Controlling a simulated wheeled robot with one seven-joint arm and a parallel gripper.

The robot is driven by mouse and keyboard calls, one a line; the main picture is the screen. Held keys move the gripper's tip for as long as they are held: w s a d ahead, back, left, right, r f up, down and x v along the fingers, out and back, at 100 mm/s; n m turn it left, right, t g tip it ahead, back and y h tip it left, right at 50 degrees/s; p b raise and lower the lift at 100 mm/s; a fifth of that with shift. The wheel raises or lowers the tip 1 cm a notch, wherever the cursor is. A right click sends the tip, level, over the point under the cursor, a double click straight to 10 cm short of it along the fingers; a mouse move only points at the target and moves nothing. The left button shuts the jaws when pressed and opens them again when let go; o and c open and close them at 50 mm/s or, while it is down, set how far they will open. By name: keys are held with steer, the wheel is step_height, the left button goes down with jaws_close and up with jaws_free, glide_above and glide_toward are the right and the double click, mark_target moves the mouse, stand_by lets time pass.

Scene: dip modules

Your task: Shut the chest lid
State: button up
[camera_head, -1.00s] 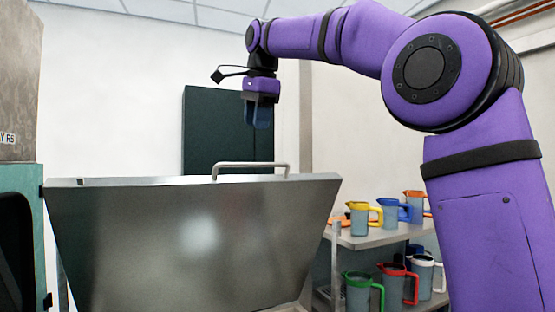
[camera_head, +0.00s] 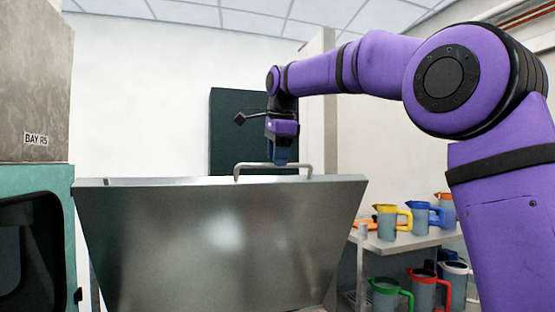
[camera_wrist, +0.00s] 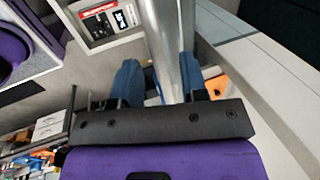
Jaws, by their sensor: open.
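The chest lid (camera_head: 225,240) is a grey metal panel standing raised, its broad face toward the head camera. A bar handle (camera_head: 272,167) sits on its top edge. My gripper (camera_head: 281,158) points down at the right part of this handle, with the fingertips at about the bar's height. In the wrist view my gripper (camera_wrist: 160,82) is open, with blue fingers apart. A shiny metal bar or edge (camera_wrist: 165,40) shows between them. I cannot tell whether the fingers touch it. The chest body is mostly hidden behind the lid.
A shelf (camera_head: 405,242) with several coloured-handled jugs stands at the right. A teal and grey unit (camera_head: 40,190) labelled BAY R5 stands close at the left. A dark green cabinet (camera_head: 232,130) is behind the lid.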

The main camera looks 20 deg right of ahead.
steer(key=shift+w+f, duration=0.15)
steer(key=shift+f, duration=0.35)
jaws_close()
